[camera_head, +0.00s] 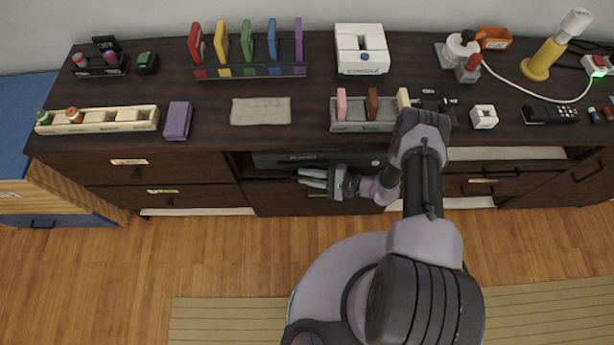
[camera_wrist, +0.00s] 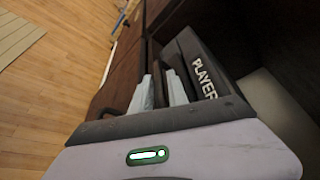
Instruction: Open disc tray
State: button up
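The dark disc player (camera_head: 320,159) sits in an open bay of the long cabinet, under the top. In the wrist view its front (camera_wrist: 205,78) reads "PLAYER". My gripper (camera_head: 311,178) is in front of and just below the player, pointing left along the cabinet front. In the wrist view its two pale fingers (camera_wrist: 159,90) stand apart with a dark gap between them. A dark strip shows beside the fingertips, close to the player's front. I cannot tell if it is the disc tray or whether the fingers touch it. No disc is visible.
Drawers with handles flank the bay. The wooden floor (camera_head: 200,260) in front is clear.

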grip_shut()
dwell(1.4)
